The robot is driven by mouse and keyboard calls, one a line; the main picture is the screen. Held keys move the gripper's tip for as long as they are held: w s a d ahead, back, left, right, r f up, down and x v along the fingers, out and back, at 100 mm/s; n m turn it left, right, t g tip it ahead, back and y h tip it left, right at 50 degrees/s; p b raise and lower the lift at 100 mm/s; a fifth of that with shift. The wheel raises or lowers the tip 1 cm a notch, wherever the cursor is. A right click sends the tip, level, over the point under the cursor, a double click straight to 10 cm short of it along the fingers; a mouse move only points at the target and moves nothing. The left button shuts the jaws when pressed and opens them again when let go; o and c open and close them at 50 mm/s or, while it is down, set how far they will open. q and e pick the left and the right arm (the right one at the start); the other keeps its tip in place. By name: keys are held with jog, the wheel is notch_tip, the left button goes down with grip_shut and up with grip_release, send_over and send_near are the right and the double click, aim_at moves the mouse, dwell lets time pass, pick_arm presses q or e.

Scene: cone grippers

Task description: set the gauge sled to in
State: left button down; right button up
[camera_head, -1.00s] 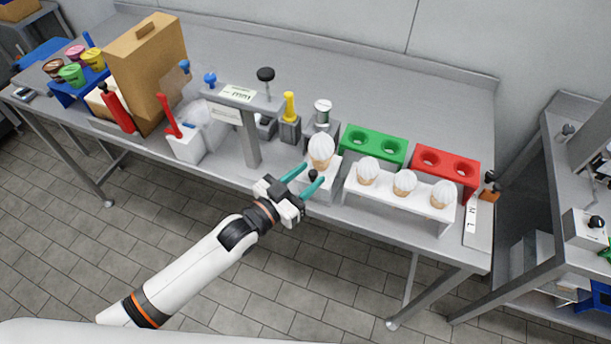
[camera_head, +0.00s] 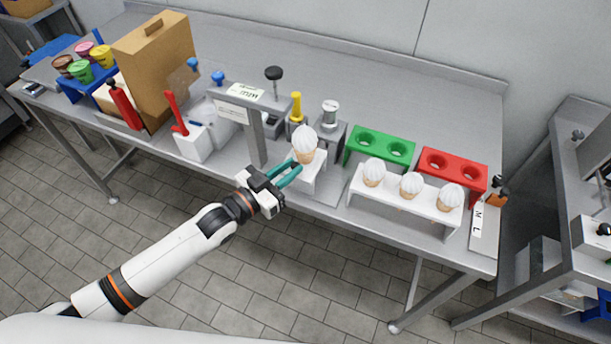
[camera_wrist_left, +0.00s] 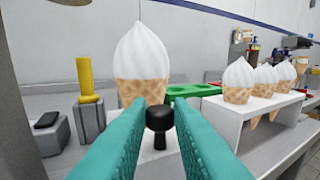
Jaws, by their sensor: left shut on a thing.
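The gauge sled (camera_head: 309,178) is a small white block carrying one upright white-topped cone (camera_head: 305,146), just right of the grey gauge post (camera_head: 257,142). The gauge's crossbar bears a white label (camera_head: 239,92). My left gripper (camera_head: 293,170) is at the sled's front left, its teal fingers closed on the sled's black knob (camera_wrist_left: 160,119). In the left wrist view the knob sits between the fingertips, with the cone (camera_wrist_left: 141,62) upright behind it. The head view hides the knob behind the fingers. My right gripper is not in view.
A white rack (camera_head: 407,201) with several cones stands to the right. Green (camera_head: 380,147) and red (camera_head: 452,172) two-hole holders are behind it. A yellow-handled tool (camera_head: 296,106) stands behind the sled. A white box with a red lever (camera_head: 181,124) is left of the post.

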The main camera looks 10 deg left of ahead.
pick_arm(q)
jog(key=w+a+b, duration=0.1)
jog(key=w+a, duration=0.1)
jog(key=a, duration=0.4)
jog(key=shift+a, duration=0.2)
jog(key=c, duration=1.3)
grip_release()
jog(key=shift+a, duration=0.15)
jog(key=b+v, duration=0.2)
jog(key=v, duration=1)
jog(key=shift+b, duration=0.4)
